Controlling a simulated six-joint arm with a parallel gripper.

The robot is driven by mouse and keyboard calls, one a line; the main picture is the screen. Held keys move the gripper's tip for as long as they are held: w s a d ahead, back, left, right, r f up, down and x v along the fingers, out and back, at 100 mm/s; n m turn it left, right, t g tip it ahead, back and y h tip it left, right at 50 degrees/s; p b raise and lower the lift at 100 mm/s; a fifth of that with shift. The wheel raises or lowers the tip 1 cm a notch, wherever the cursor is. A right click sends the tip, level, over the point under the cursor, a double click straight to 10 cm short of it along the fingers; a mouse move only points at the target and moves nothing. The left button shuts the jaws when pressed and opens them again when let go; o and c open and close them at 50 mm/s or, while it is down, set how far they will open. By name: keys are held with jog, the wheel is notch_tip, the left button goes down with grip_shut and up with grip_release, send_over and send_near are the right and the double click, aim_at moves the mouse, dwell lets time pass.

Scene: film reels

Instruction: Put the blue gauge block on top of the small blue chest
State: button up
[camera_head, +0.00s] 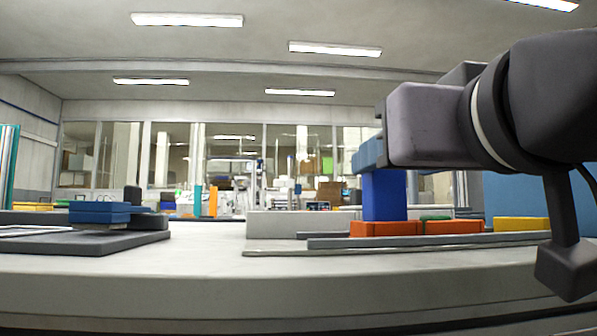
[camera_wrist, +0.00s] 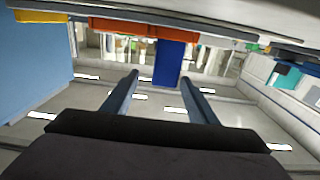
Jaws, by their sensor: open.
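The blue gauge block (camera_head: 385,196) stands upright on an orange block right of the middle in the head view. The small blue chest (camera_head: 98,213) sits at the left on a dark grey slab. My gripper (camera_head: 368,156) is at the block's upper end, which its fingers partly hide. In the wrist view, which looks upside down, the blue block (camera_wrist: 169,62) shows between the two spread fingertips of my gripper (camera_wrist: 160,76). Gaps show on both sides, so the jaws are open and not closed on it.
Orange blocks (camera_head: 452,227) and a yellow block (camera_head: 520,224) lie in a low row along grey rails (camera_head: 400,241). The dark slab (camera_head: 70,244) under the chest has a dark grey piece beside it. The white bench (camera_head: 210,265) between the slab and rails is clear.

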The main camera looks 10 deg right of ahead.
dwell(0.3)
jog(key=shift+w+a+r+p, duration=0.15)
jog(key=shift+w+a+p, duration=0.1)
jog(key=shift+w, duration=0.35)
jog(key=shift+w+a+r+p, duration=0.15)
jog(key=shift+w+p, duration=0.1)
jog(key=shift+w, duration=2.8)
jog(key=shift+c, duration=0.3)
jog(key=c, duration=1.2)
jog(key=shift+r+p, duration=0.15)
jog(key=shift+p, duration=0.15)
notch_tip(320, 180, up, 10)
jog(key=p, duration=0.9)
jog(key=shift+p, duration=0.3)
